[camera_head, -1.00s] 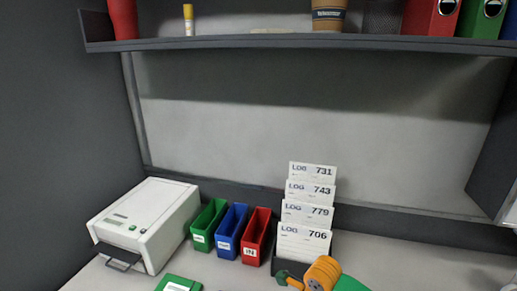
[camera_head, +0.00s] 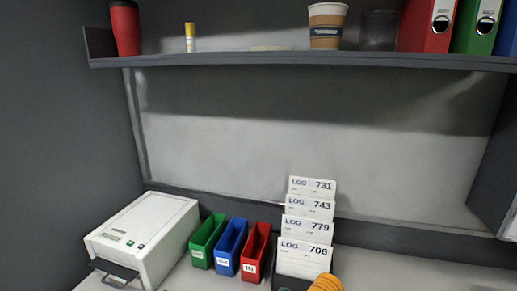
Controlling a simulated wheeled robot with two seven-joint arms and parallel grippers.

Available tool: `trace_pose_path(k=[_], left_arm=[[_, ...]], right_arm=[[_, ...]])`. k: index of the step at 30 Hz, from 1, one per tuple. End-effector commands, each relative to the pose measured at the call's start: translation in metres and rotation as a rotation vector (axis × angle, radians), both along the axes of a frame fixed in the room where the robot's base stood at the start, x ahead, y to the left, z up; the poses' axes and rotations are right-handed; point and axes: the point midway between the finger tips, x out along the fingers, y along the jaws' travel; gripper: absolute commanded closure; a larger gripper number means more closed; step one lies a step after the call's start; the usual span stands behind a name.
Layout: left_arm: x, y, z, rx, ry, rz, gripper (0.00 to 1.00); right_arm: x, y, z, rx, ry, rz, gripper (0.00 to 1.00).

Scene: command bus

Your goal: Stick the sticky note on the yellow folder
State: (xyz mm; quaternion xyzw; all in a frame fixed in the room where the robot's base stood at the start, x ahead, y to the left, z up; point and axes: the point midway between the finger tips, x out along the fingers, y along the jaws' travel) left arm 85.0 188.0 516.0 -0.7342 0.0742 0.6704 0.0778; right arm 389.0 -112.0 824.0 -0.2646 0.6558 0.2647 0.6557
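No yellow folder shows in the head view. I cannot make out a sticky note for certain. A small pale flat item (camera_head: 271,48) lies on the shelf, too thin at this angle to identify. The only folders I see are upright binders at the shelf's right end: a red one (camera_head: 424,25), a green one (camera_head: 475,27) and part of a blue one (camera_head: 508,35). Neither of my grippers is in view.
The shelf (camera_head: 300,60) also holds a red cup, yellow-capped tube, paper cup (camera_head: 326,25) and dark mesh holder. Below stand a white machine (camera_head: 145,235), green, blue and red bins (camera_head: 256,252), and a LOG card rack (camera_head: 304,258).

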Motion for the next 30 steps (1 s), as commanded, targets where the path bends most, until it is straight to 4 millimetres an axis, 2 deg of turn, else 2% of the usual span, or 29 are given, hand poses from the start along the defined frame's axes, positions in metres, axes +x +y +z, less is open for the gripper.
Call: trace_pose_path(k=[30], left_arm=[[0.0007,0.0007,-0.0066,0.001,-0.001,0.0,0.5]], right_arm=[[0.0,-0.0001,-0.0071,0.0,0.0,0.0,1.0]])
